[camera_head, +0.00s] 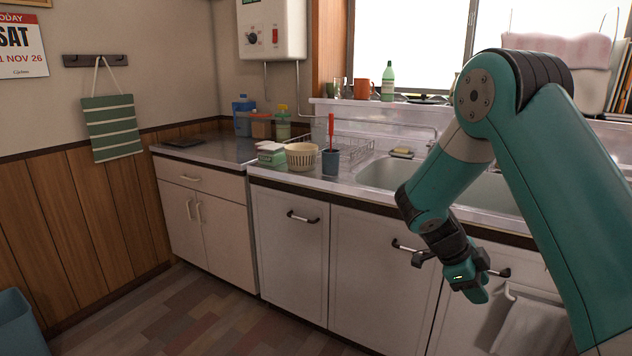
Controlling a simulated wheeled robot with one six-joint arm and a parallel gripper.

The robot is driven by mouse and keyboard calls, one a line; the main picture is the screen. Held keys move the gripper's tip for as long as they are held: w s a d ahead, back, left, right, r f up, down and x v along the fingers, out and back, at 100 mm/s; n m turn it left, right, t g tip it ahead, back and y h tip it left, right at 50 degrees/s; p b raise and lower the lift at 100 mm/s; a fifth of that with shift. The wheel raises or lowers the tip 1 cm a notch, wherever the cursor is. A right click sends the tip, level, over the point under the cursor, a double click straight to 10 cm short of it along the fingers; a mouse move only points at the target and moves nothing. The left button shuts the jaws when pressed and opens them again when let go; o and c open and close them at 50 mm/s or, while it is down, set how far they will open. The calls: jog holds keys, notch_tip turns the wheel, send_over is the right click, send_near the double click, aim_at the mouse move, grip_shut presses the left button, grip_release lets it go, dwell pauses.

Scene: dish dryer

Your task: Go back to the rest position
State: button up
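My gripper (476,290) hangs at the lower right in the head view, at the end of my teal arm. It points down in front of the white cabinet doors, below the counter edge. I see no object in it. Its fingers are small and seen at an angle, so I cannot tell whether they are open or shut.
A sink (385,174) lies to the right. A towel (530,325) hangs near my gripper.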

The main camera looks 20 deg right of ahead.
jog(key=s+a+r+n+t+y, duration=0.25)
jog(key=a+r+n, duration=0.25)
jog(key=a+n, duration=0.45)
jog(key=s+a+r+n+t+y, duration=0.1)
jog(key=s+a+r+n+y, duration=0.3)
jog(key=a+n, duration=0.55)
jog(key=s+a+r+n+y, duration=0.2)
jog(key=s+a+r+n, duration=0.1)
jog(key=s+a+n, duration=0.4)
jog(key=s+a+r+n+y, duration=0.35)
jog(key=s+a+n, duration=0.3)
jog(key=n, duration=0.25)
notch_tip(320, 180, up, 19)
jog(key=d+h+p, duration=0.1)
jog(key=p, duration=1.7)
jog(key=shift+w+m, duration=0.3)
jog(key=shift+m, duration=0.1)
jog(key=shift+d+f, duration=0.1)
jog(key=shift+f, duration=0.05)
jog(key=shift+d, duration=0.1)
